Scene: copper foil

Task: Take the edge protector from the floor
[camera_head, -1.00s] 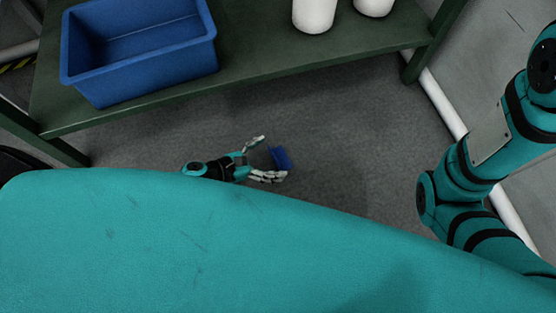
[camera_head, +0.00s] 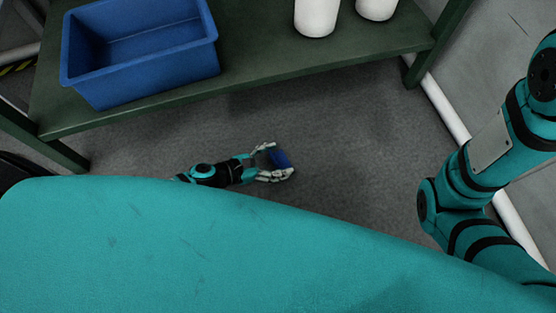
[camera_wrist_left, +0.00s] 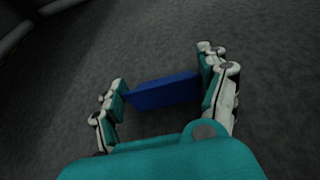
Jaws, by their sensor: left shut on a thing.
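The edge protector (camera_head: 280,158) is a small dark blue piece near the grey floor (camera_head: 340,150), just right of the middle of the head view. My left gripper (camera_head: 281,160) is shut on it, with one finger on each side. In the left wrist view the blue edge protector (camera_wrist_left: 163,91) spans between the two fingers of my left gripper (camera_wrist_left: 165,92). I cannot tell whether it still touches the floor. My right arm comes in at the right edge of the head view, and its gripper is out of view.
A dark green table (camera_head: 260,72) stands beyond the gripper. It bears a blue bin (camera_head: 150,75) and two white containers (camera_head: 316,15), (camera_head: 376,6). A table leg (camera_head: 62,152) is at the left. Floor right of the gripper is clear.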

